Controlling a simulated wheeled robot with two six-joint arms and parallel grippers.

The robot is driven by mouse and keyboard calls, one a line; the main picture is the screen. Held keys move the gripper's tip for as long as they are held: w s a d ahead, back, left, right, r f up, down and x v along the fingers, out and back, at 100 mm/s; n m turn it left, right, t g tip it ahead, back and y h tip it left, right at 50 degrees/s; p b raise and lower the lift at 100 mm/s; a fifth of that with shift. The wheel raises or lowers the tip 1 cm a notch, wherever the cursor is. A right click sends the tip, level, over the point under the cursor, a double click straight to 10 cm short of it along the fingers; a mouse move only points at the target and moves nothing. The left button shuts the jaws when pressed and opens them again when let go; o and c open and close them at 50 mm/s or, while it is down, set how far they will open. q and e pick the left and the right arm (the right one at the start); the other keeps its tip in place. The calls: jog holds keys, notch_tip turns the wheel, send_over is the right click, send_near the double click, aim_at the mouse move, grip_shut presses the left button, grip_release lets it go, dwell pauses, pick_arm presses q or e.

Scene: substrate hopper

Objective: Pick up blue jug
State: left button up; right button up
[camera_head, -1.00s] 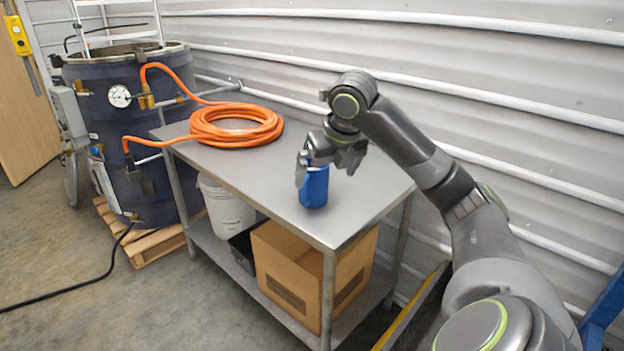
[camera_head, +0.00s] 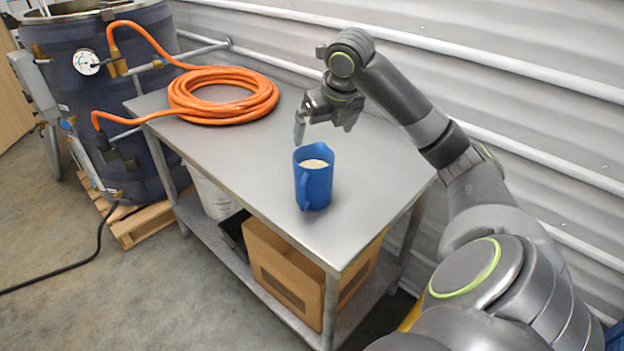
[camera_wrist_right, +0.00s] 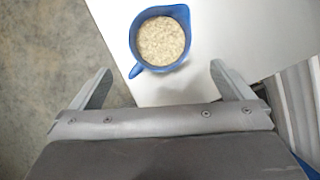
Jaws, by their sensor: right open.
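The blue jug (camera_head: 314,188) stands upright near the front edge of the metal table (camera_head: 240,165). It holds a pale, grainy material, and its handle faces the front in the head view. My right gripper (camera_head: 322,122) is open and empty, above and behind the jug, apart from it. In the right wrist view, the jug (camera_wrist_right: 134,42) lies beyond the open fingers of the right gripper (camera_wrist_right: 160,88), with its handle pointing down-left. My left gripper is not in view.
A coiled orange hose (camera_head: 222,108) lies on the table's back left and runs to a dark drum (camera_head: 120,95). A cardboard box (camera_head: 285,275) and a white bucket (camera_head: 212,198) sit on the lower shelf. A corrugated wall (camera_head: 500,60) stands behind the table.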

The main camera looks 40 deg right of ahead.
send_near(314, 167)
notch_tip(314, 167, up, 2)
jog(key=s+a, duration=0.2)
jog(key=a, duration=0.1)
jog(key=p+x, duration=0.1)
jog(key=x, duration=0.4)
jog(key=p+x, duration=0.1)
jog(key=x, duration=0.2)
jog(key=shift+s+f+p, duration=0.2)
jog(key=shift+s+p, duration=0.15)
jog(key=shift+s, duration=0.05)
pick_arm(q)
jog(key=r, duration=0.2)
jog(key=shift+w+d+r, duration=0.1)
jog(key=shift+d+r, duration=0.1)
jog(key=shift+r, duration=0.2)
pick_arm(e)
jog(key=shift+c, duration=0.3)
jog(key=shift+r, duration=0.1)
jog(key=c, duration=1.1)
pick_arm(q)
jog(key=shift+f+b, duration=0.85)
jog(key=shift+b, duration=0.05)
pick_arm(e)
jog(key=shift+o, duration=0.2)
notch_tip(314, 167, up, 10)
